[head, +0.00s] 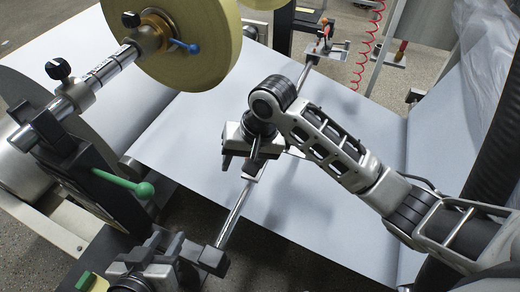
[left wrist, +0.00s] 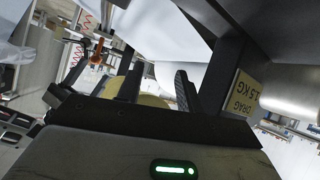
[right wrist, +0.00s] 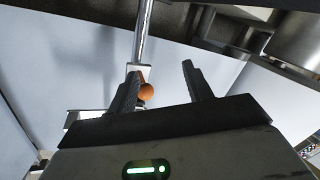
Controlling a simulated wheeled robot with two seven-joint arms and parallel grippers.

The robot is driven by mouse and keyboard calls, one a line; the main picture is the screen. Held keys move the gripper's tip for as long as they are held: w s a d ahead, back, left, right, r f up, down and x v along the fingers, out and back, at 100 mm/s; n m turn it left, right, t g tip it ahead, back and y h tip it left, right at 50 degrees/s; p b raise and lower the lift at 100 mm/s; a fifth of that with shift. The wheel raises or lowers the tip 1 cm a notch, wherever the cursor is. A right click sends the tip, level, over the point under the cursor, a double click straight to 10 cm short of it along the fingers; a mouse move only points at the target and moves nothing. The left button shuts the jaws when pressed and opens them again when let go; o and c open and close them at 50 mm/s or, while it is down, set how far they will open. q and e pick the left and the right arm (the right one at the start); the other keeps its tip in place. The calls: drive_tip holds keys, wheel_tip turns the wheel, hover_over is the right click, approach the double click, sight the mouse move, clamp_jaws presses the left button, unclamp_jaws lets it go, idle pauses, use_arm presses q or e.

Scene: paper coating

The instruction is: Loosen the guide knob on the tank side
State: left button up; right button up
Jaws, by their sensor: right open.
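An orange knob (right wrist: 146,92) sits on a guide on the steel bar (right wrist: 144,35) in the right wrist view. My right gripper (right wrist: 160,85) is open around that area. The knob is close beside its left finger, and I cannot tell if they touch. In the head view my right gripper (head: 250,152) hangs over the guide on the bar (head: 233,215) and largely hides the knob. A second guide with an orange knob (head: 325,33) stands at the bar's far end. My left gripper (head: 190,255) is low at the left; its fingers (left wrist: 158,88) are apart.
A pale web (head: 190,135) spreads under the bar. A yellow roll (head: 190,50), a blue-tipped lever (head: 192,48) and a green-knobbed lever (head: 143,190) stand at the left. A "DRAG 1.5 KG" label (left wrist: 244,96) is near my left gripper. A red coiled hose (head: 368,50) hangs behind.

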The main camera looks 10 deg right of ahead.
drive_tip(key=w+d+r+m+g+h, duration=0.1)
drive_tip(key=w+d+r+m+h, duration=0.15)
drive_tip(key=w+r, duration=0.2)
drive_tip(key=w+d+r+m+h, duration=0.1)
drive_tip(key=w+d+r+m, duration=0.25)
drive_tip(key=r, duration=0.25)
drive_tip(key=shift+n, duration=0.3)
drive_tip(key=f+b, duration=0.1)
drive_tip(key=f, duration=0.7)
drive_tip(key=f+b, duration=0.2)
drive_tip(key=f, duration=0.5)
drive_tip(key=shift+w+a+f, duration=0.15)
drive_tip(key=shift+a+f, duration=0.05)
drive_tip(key=shift+f, duration=0.2)
drive_tip(key=c, duration=1)
